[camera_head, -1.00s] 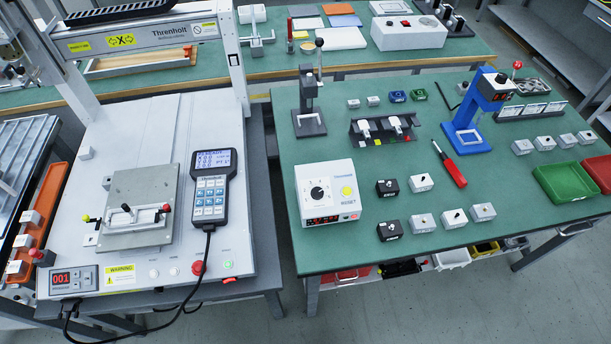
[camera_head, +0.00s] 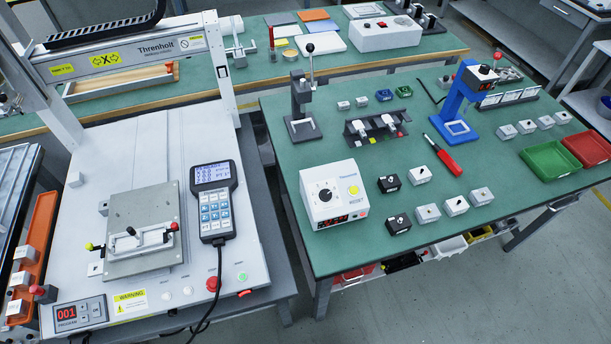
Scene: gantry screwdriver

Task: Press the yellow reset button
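The yellow reset button (camera_head: 353,190) is a round yellow knob on the sloped front of a white control box (camera_head: 318,204). The word RESET is printed beneath it. The box also has a black dial (camera_head: 325,195) left of the button and a red digital display (camera_head: 332,221) low on its front. It stands on the green bench near its front left corner. The button is in plain sight with nothing in front of it. My gripper is not in view.
A gantry machine with a handheld keypad (camera_head: 213,202) stands to the left, its red button (camera_head: 212,283) at the front. Small black and white blocks (camera_head: 398,223) lie right of the box. Floor shows in front.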

